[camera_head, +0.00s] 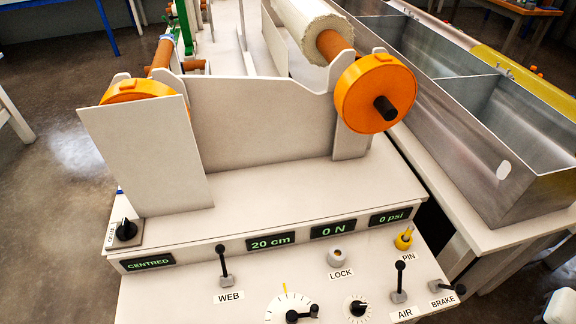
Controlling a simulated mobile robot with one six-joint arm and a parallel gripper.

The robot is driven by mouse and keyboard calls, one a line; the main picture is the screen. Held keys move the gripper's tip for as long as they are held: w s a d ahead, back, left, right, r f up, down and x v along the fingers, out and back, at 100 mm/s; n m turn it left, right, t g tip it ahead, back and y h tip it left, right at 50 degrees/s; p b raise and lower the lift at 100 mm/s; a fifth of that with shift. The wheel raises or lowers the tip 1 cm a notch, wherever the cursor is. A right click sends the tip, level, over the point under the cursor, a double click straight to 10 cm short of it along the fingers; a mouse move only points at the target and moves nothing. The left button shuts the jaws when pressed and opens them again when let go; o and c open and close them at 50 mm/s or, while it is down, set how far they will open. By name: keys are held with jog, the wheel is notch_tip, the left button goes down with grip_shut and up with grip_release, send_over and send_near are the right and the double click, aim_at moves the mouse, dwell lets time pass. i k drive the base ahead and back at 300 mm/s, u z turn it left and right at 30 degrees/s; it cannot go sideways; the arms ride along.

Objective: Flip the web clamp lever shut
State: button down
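The web clamp lever (224,265) is on the sloping control panel, above a label reading WEB. It is a thin black lever with a round black knob, rising from a small grey base. It stands nearly upright, leaning slightly left. I cannot tell from its pose alone whether the clamp is open or shut.
The panel also has a LOCK button (337,256), a yellow PIN (404,239), an AIR lever (399,281), a BRAKE lever (447,288) and a dial (290,306). Displays read CENTRED, 20 cm, 0 N and 0 psi. A metal tank (490,170) stands right.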

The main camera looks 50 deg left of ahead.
aim_at(220, 250)
jog(key=u, duration=2.65)
jog(key=k, duration=0.9)
jog(key=z, duration=0.05)
jog(key=i, duration=0.9)
jog(key=z, duration=0.4)
jog(key=k, duration=0.15)
jog(key=u, duration=0.05)
